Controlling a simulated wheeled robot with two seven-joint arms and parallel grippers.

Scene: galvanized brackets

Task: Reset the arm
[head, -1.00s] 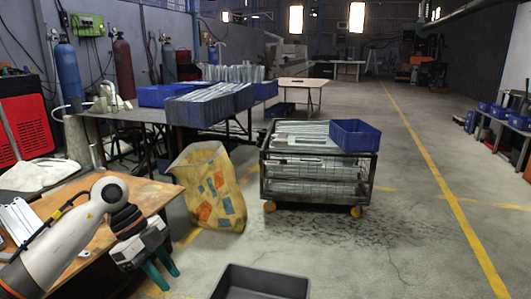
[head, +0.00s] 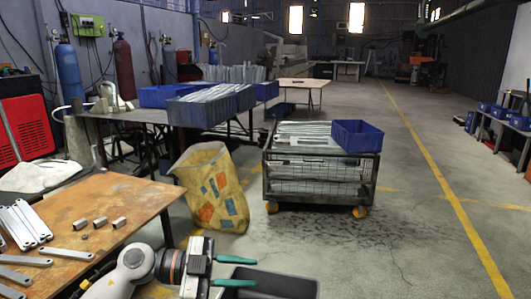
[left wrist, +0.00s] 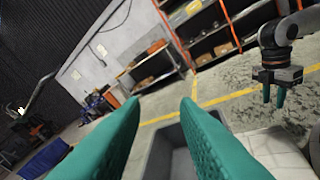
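My left gripper (head: 236,271) is low in the head view, between the wooden table and a dark grey bin. Its two green fingers point right and are apart, with nothing between them. In the left wrist view, the same fingers (left wrist: 159,104) stand apart and empty. My right gripper (left wrist: 273,95) shows at the right of the left wrist view. Its green fingers hang down with a gap between them and hold nothing I can see. It is outside the head view.
The wooden table (head: 130,190) carries flat metal strips (head: 25,222) and three small brackets (head: 100,222). The dark bin (head: 275,277) is by my left fingertips. A wire cart (head: 318,185) and yellow sack (head: 208,187) stand ahead.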

